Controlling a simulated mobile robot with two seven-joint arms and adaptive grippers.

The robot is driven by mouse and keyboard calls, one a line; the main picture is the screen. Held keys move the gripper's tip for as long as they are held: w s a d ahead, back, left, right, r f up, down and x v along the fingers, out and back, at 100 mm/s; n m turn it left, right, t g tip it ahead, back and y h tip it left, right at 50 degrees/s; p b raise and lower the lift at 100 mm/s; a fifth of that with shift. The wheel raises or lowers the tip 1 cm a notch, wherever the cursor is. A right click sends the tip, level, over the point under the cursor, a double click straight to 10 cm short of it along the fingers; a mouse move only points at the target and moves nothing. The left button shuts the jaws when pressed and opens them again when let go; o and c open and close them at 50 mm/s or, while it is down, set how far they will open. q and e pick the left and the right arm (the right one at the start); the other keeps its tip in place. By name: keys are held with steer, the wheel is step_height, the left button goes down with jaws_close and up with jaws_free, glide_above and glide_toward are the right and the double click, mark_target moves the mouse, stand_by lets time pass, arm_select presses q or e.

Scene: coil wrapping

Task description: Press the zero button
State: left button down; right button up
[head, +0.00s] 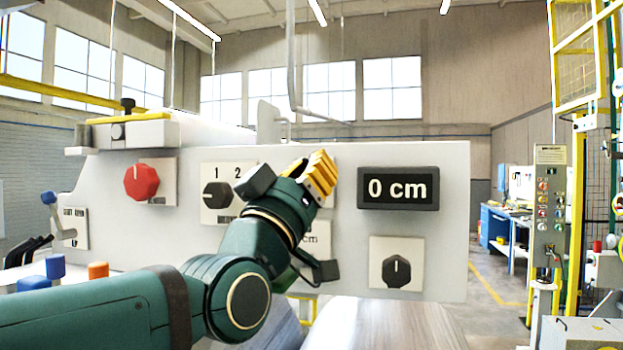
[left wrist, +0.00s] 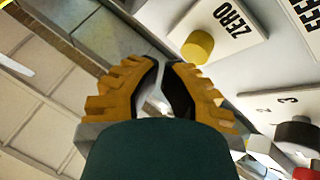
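The zero button (left wrist: 197,47) is a round yellow button on a white plate marked ZERO in the left wrist view. It lies just beyond and to the right of my left gripper's fingertips, with a gap in the picture. In the head view it is hidden behind my left gripper (head: 322,172), which is raised in front of the white panel (head: 450,225). The yellow fingers (left wrist: 163,68) are together with only a thin slit between them, and they hold nothing. I cannot tell their exact distance from the panel. My right gripper is not in view.
The panel carries a black display (head: 398,188) reading 0 cm, a red knob (head: 142,182), a numbered black selector (head: 216,195) and another black knob (head: 396,271). A partly covered plate ending in "cm" (head: 317,240) is behind my wrist. Joysticks and colored buttons are at left.

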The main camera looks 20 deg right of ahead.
arm_select(q)
steer(key=shift+s+a+b, duration=0.75)
steer(key=shift+s+b, duration=0.05)
steer(key=shift+s, duration=0.25)
steer(key=shift+s+a+b, duration=0.7)
steer(key=shift+s+b, duration=0.1)
steer(key=shift+s, duration=0.25)
